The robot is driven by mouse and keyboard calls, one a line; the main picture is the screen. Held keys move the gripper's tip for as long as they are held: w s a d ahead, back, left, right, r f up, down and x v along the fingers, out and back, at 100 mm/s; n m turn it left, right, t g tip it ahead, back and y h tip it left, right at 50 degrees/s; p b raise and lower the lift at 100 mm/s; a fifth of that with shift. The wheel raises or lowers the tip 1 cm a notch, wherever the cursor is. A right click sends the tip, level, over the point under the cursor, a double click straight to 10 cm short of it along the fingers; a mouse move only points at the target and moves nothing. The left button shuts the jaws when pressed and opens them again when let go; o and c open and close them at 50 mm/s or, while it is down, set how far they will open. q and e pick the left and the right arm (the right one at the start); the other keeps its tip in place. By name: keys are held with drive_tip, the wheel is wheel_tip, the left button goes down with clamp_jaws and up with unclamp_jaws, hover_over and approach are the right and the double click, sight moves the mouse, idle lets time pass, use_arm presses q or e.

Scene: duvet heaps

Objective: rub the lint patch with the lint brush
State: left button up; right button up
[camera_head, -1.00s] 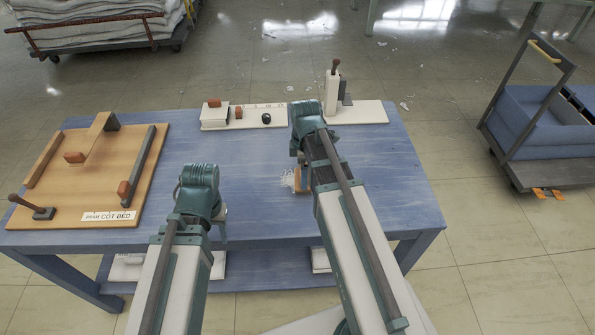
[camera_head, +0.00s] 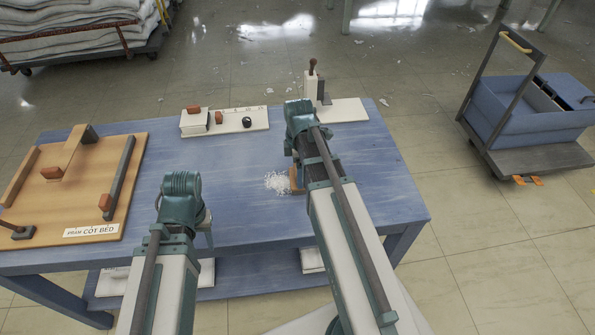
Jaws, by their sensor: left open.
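The lint patch (camera_head: 278,182) is a scatter of white fluff on the blue table, right of its middle. The lint brush (camera_head: 296,179), an orange-brown block, is at the patch's right edge, partly covered by my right arm. My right gripper (camera_head: 300,172) is over the brush; its fingers are mostly hidden, but the brush moves along with it. I cannot tell whether the brush touches the table. My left gripper (camera_head: 207,224) is open and empty above the table's front left part, left of the patch.
The blue table (camera_head: 375,190) also bears a wooden board (camera_head: 65,205) at left, a white panel with knobs (camera_head: 235,120) at the back, and a white lever stand (camera_head: 340,108). A blue cart (camera_head: 530,115) stands to the right.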

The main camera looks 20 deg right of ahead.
drive_tip(key=shift+w+d+f, duration=0.1)
drive_tip(key=shift+w+d, duration=0.05)
drive_tip(key=shift+w, duration=0.5)
drive_tip(key=shift+w+a, duration=0.3)
drive_tip(key=shift+a, duration=0.55)
drive_tip(key=shift+w+a, duration=0.25)
drive_tip(key=shift+a, duration=0.6)
drive_tip(key=shift+w+a, duration=0.15)
drive_tip(key=shift+a, duration=0.55)
drive_tip(key=shift+w+a, duration=0.15)
drive_tip(key=shift+a, duration=0.75)
drive_tip(key=shift+c, duration=0.6)
drive_tip(key=shift+a, duration=0.1)
